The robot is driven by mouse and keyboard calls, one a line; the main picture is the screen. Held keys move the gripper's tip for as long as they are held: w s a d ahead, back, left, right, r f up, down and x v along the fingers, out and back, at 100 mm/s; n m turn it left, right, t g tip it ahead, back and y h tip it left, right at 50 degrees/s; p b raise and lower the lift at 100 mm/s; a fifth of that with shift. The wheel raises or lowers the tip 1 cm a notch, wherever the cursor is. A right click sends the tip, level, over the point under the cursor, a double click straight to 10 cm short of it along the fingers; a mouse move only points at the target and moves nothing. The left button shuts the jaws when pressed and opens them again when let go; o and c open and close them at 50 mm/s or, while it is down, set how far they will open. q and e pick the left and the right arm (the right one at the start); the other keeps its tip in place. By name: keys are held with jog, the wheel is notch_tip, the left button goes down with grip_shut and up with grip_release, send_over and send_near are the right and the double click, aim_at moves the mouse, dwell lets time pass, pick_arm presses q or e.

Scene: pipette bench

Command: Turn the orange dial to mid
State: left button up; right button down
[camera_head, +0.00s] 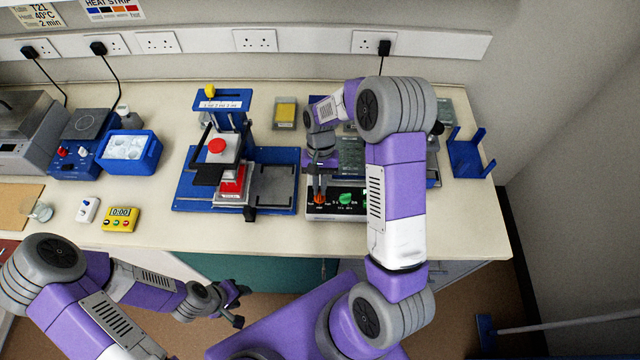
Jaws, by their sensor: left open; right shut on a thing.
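The orange dial (319,199) is on the left end of the black front panel of a low device (335,211). My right gripper (318,190) reaches down from above and is shut on the orange dial, its fingers partly covering it. The dial's pointer is too small and covered to read. A green dial (346,199) sits to its right on the same panel. My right arm hides much of the device. My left gripper (238,305) is open and empty, in front of the bench and below its edge.
A blue ice box (131,151), yellow timer (121,219) and white gadget (87,209) are further left. A blue rack (470,160) stands at the right. The front bench strip (200,232) is clear.

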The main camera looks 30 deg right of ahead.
jog(key=c, duration=1.2)
grip_release()
jog(key=v, duration=0.7)
jog(key=shift+r, duration=0.35)
